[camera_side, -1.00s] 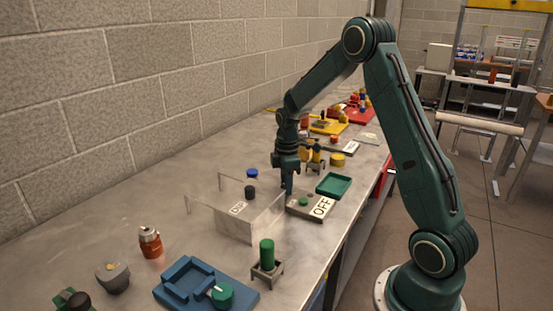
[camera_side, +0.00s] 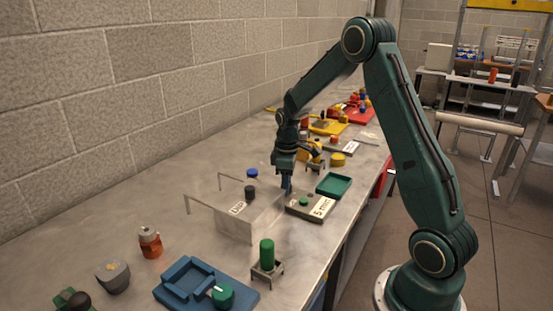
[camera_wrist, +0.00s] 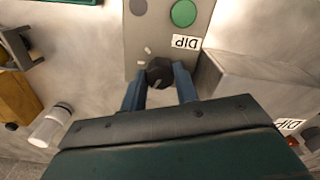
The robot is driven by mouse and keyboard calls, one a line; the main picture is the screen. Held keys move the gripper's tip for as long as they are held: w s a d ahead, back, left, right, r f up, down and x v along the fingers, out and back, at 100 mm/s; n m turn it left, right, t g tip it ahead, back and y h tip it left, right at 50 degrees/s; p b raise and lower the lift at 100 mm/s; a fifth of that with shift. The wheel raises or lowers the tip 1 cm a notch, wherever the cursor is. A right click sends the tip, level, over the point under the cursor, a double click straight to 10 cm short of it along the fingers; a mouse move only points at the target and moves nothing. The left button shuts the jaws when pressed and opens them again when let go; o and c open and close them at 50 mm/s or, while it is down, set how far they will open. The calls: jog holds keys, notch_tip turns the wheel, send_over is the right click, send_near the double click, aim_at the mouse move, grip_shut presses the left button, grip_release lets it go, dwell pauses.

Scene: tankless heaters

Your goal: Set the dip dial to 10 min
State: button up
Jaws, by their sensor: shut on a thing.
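The dip dial (camera_wrist: 159,72) is a dark knob on a grey panel (camera_wrist: 145,38) with a DIP label (camera_wrist: 186,42). My gripper (camera_wrist: 159,84) has its two blue fingers on either side of the knob and is shut on it. In the side view the panel's display (camera_side: 321,208) appears to read "5 min". My gripper (camera_side: 287,187) points down at the panel's far left end there, and it hides the dial. A green button (camera_wrist: 183,13) and a grey round spot (camera_wrist: 138,6) are also on the panel.
A green tray (camera_side: 334,185) lies behind the panel. A green cylinder in a stand (camera_side: 267,256) and a blue fixture (camera_side: 195,283) are nearer the camera.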

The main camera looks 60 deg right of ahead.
jog(key=m, duration=1.3)
jog(key=shift+r, duration=0.1)
dwell(0.4)
jog(key=o, duration=1)
jog(key=shift+r, duration=0.1)
notch_tip(320, 180, up, 14)
jog(key=shift+f, duration=0.2)
jog(key=shift+a, duration=0.1)
